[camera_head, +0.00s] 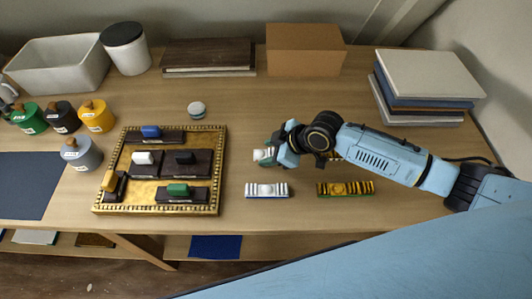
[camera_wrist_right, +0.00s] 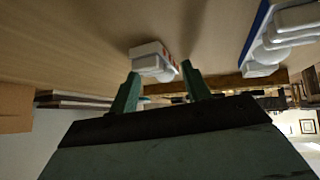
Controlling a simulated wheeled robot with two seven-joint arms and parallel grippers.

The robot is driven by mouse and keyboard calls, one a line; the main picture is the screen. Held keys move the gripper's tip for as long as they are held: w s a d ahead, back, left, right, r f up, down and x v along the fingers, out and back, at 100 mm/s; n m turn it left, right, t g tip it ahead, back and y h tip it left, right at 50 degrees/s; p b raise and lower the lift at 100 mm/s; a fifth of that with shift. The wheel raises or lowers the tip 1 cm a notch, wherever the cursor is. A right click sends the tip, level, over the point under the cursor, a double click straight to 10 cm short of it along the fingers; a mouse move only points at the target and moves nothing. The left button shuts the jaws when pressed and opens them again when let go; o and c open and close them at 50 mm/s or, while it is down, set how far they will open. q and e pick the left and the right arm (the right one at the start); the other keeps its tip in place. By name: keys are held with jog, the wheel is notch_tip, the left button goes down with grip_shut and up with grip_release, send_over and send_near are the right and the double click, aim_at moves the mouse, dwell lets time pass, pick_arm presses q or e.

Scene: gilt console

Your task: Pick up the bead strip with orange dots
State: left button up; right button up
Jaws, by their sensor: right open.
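A small white strip with orange-red marks (camera_wrist_right: 150,52) lies on the table in the right wrist view, just beyond my fingertips. In the head view the end of this white strip (camera_head: 261,156) shows at the gripper, the rest being hidden by it. My right gripper (camera_head: 271,153) is open, with its green fingers (camera_wrist_right: 160,73) spread at the near end of the strip. I cannot tell whether they touch it. My left gripper is not in view.
A white strip on a blue base (camera_head: 266,190) and a black-and-yellow strip (camera_head: 345,188) lie nearer the front edge. Another yellow piece (camera_head: 336,157) is partly under my arm. A gilt tray (camera_head: 220,160) stands left, and stacked books (camera_head: 425,85) stand back right.

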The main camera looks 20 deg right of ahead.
jog(key=shift+c, duration=0.3)
jog(key=shift+f, duration=0.1)
jog(key=c, duration=0.8)
